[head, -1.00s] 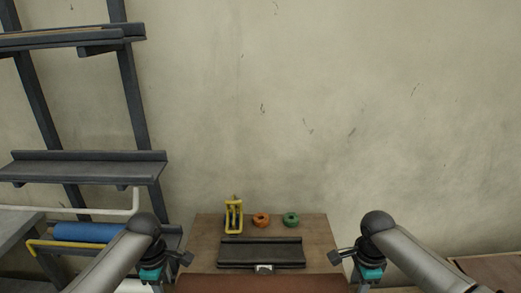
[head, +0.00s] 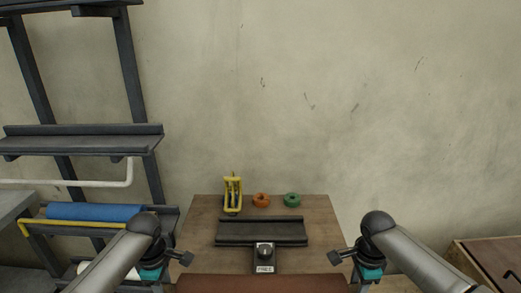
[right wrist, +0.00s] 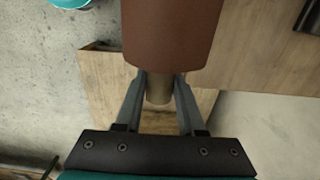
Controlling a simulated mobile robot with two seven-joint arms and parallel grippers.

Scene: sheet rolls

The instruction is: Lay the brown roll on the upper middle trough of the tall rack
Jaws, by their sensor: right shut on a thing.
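The brown roll (head: 265,283) lies level across the bottom edge of the head view, between my two arms. In the right wrist view the brown roll (right wrist: 172,30) has a tan core end (right wrist: 159,90). My right gripper (right wrist: 159,92) is shut on that core end. In the head view my left wrist shows at the roll's left side, but its fingers are out of the frame. The tall dark rack (head: 128,70) stands at the left against the wall. Its middle trough (head: 80,146) in view looks empty, and a higher one (head: 45,10) is cut off by the top edge.
A blue roll (head: 95,212) lies low on the rack, near a white bar (head: 75,182) and a yellow bar. A wooden bench (head: 195,232) holds a dark trough (head: 262,232), a labelled block, a yellow stand (head: 233,193), an orange ring and a green ring. A wooden box (head: 490,260) stands right.

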